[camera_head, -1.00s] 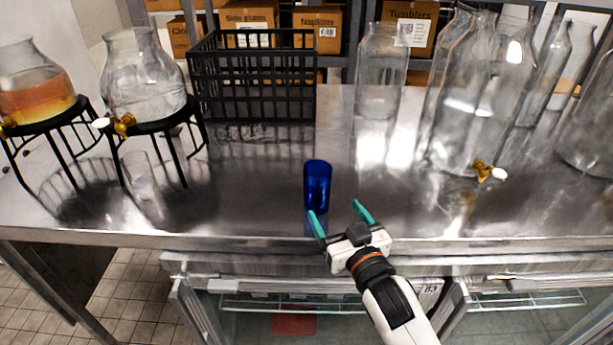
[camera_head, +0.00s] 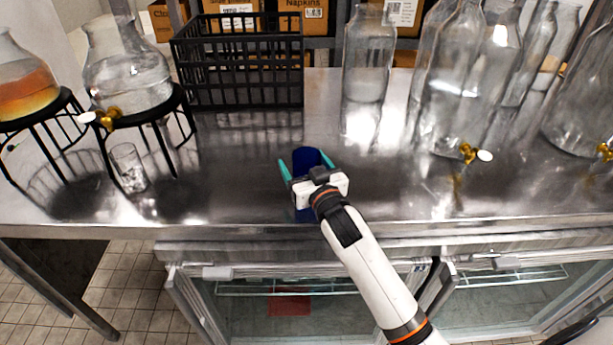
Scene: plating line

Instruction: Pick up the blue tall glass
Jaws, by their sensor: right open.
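The blue tall glass (camera_head: 307,157) stands upright on the steel counter (camera_head: 240,185), near its front edge. My right gripper (camera_head: 306,168) is at the glass, with its two green fingers open, one on each side of it. The gripper body covers the lower part of the glass. I cannot tell whether the fingers touch it. My left gripper is out of view.
A black crate (camera_head: 240,60) stands behind the glass. Several clear glass bottles (camera_head: 368,60) stand at the back right. A clear glass (camera_head: 128,167) and dispensers on black stands (camera_head: 150,122) are at the left. The counter around the blue glass is clear.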

